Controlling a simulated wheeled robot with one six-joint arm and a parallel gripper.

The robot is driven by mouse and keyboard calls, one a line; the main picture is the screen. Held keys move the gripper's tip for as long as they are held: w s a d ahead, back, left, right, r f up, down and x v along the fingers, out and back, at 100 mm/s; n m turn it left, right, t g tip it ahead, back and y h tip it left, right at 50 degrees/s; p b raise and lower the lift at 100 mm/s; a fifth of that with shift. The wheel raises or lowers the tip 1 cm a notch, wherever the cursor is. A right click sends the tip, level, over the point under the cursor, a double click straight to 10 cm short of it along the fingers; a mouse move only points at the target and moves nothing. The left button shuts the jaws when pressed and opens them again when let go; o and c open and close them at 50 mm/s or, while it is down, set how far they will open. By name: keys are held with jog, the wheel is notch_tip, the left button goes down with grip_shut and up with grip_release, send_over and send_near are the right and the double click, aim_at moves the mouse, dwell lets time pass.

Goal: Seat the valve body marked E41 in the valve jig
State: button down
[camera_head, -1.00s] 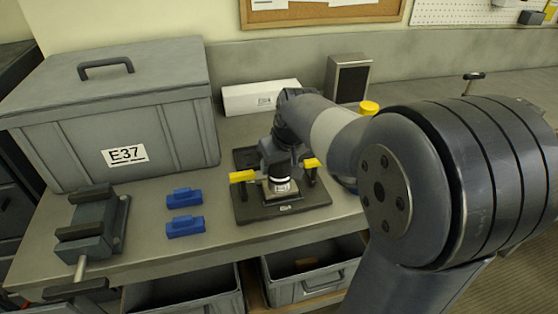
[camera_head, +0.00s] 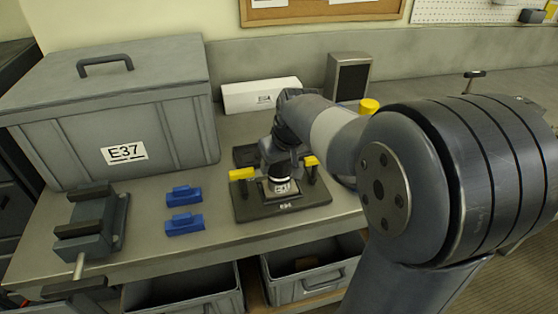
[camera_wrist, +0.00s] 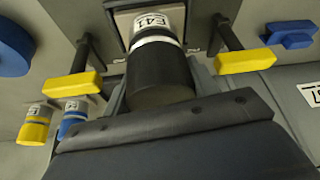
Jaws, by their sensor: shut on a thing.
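The valve body marked E41 (camera_wrist: 160,75) is a dark cylinder with a white band and a white label end in the wrist view. My gripper (camera_wrist: 158,92) is shut on it. In the head view my gripper (camera_head: 281,168) holds it over the middle of the valve jig (camera_head: 300,204), a dark plate. The jig has two yellow-ended clamps, left (camera_head: 242,174) and right (camera_head: 312,161). They stand apart on either side of the valve body. The body's end is at the jig's pale square pad (camera_wrist: 124,22); I cannot tell whether it touches.
Two blue blocks (camera_head: 184,223) lie left of the jig, beside a grey vise (camera_head: 92,235). A large grey case marked E37 (camera_head: 185,135) stands behind them. A white box (camera_head: 240,99) is at the back. Yellow (camera_wrist: 33,128) and blue (camera_wrist: 70,128) labelled cylinders stand beyond the jig's side.

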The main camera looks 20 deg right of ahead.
jog(key=shift+f, duration=0.25)
dwell(0.3)
jog(key=shift+c, duration=2.1)
grip_release()
jog(key=v, duration=1.1)
jog(key=shift+w+f, duration=0.1)
jog(key=shift+w, duration=0.05)
jog(key=x, duration=1)
jog(key=shift+f, duration=0.4)
jog(key=shift+w+r, duration=0.1)
jog(key=shift+r, duration=0.15)
